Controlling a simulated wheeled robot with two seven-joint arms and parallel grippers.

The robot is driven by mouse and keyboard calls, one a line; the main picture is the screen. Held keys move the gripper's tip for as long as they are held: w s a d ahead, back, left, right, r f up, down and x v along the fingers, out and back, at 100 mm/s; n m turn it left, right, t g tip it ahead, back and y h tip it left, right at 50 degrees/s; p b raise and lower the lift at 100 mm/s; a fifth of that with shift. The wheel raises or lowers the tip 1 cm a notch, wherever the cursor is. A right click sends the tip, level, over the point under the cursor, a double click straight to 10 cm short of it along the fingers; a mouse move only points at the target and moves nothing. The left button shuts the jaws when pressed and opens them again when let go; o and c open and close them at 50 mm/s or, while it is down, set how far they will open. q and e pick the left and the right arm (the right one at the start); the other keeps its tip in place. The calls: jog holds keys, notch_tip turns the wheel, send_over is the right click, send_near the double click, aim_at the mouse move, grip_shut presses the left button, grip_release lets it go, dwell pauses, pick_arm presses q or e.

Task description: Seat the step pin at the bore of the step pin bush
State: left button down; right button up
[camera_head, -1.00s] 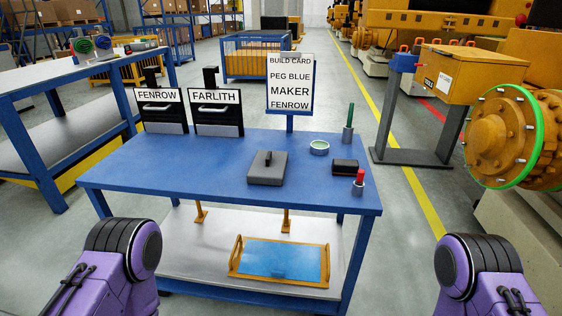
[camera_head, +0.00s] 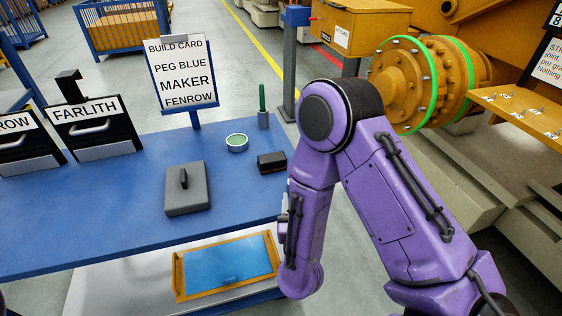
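No thing in view is labelled as the step pin or its bush, and I cannot tell which they are. A green upright pin (camera_head: 262,97) stands in a grey round holder (camera_head: 263,120) at the table's far right corner. A sign (camera_head: 182,75) reads "BUILD CARD, PEG BLUE, MAKER FENROW". Two dark handled holders stand at the left: the FARLITH one (camera_head: 97,127) and the FENROW one (camera_head: 25,143), cut by the picture edge. No blue peg is visible. My purple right arm bends over the table's right end; its gripper is out of sight. My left gripper is not in view.
The blue table (camera_head: 110,215) carries a grey block with a black handle (camera_head: 187,193), a round pale dish (camera_head: 237,143) and a dark block (camera_head: 271,162). A blue-bottomed tray (camera_head: 225,266) lies on the lower shelf. An orange flanged machine (camera_head: 402,82) stands beyond the arm.

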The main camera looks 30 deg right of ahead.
jog(key=shift+m, duration=0.5)
jog(key=x, duration=0.1)
jog(key=p+x, duration=0.1)
jog(key=x, duration=0.1)
jog(key=r+x, duration=0.1)
jog(key=x, duration=0.1)
jog(key=shift+w, duration=0.25)
jog(key=p+x, duration=0.1)
jog(key=x, duration=0.1)
jog(key=p+x, duration=0.1)
jog(key=x, duration=0.2)
jog(key=shift+w+a+p, duration=0.2)
jog(key=shift+a+p, duration=0.1)
jog(key=shift+p, duration=0.1)
jog(key=shift+w+d+f, duration=0.1)
jog(key=shift+w+d, duration=0.15)
jog(key=shift+d, duration=0.05)
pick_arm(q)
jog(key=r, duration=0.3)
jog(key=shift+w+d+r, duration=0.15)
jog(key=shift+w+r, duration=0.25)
pick_arm(e)
grip_shut()
